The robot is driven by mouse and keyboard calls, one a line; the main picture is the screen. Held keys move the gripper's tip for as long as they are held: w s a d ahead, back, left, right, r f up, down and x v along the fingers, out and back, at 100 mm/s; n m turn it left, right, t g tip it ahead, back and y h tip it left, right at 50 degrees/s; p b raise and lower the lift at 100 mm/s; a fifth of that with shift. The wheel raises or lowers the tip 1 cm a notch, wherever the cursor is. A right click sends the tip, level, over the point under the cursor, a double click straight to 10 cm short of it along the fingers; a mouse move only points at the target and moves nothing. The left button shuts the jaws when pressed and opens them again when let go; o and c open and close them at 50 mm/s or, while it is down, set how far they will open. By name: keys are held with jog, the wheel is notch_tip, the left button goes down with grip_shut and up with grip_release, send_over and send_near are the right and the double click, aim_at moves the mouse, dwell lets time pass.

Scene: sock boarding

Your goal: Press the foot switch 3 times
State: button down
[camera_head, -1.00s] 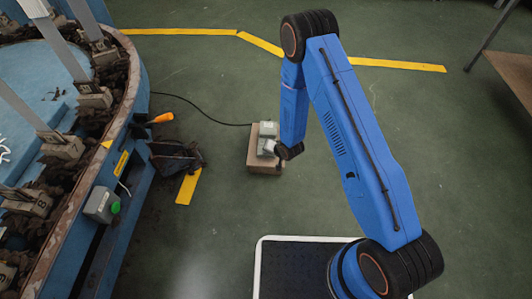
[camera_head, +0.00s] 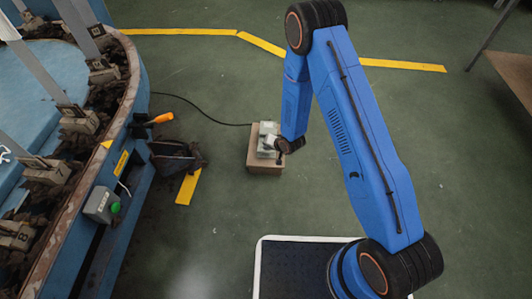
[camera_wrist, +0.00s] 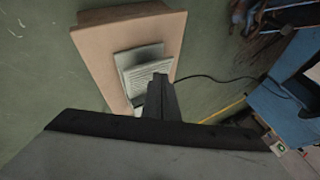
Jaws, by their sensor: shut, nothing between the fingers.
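The foot switch (camera_head: 265,131) is a small grey-green pedal unit on top of a brown block (camera_head: 266,168) on the floor. A black cable runs from it to the left. In the wrist view, its ribbed pedal (camera_wrist: 142,66) lies on the block (camera_wrist: 100,48). My gripper (camera_head: 270,145) is shut and empty, with its tip over the near part of the pedal. In the wrist view, the closed fingers (camera_wrist: 161,82) overlap the pedal's lower edge. I cannot tell whether they touch it. The fingers hide part of the switch.
A round blue machine (camera_head: 132,130) with upright boards on grey-brown holders stands at the left. A control box (camera_head: 101,205) with a green button hangs on its side. A dark bin-like object (camera_head: 177,160) is beside it. Green floor around the block is clear.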

jog(key=shift+r, duration=0.1)
jog(key=shift+w+r, duration=0.25)
jog(key=shift+r, duration=0.95)
jog(key=shift+w+r, duration=0.2)
jog(key=shift+r, duration=0.95)
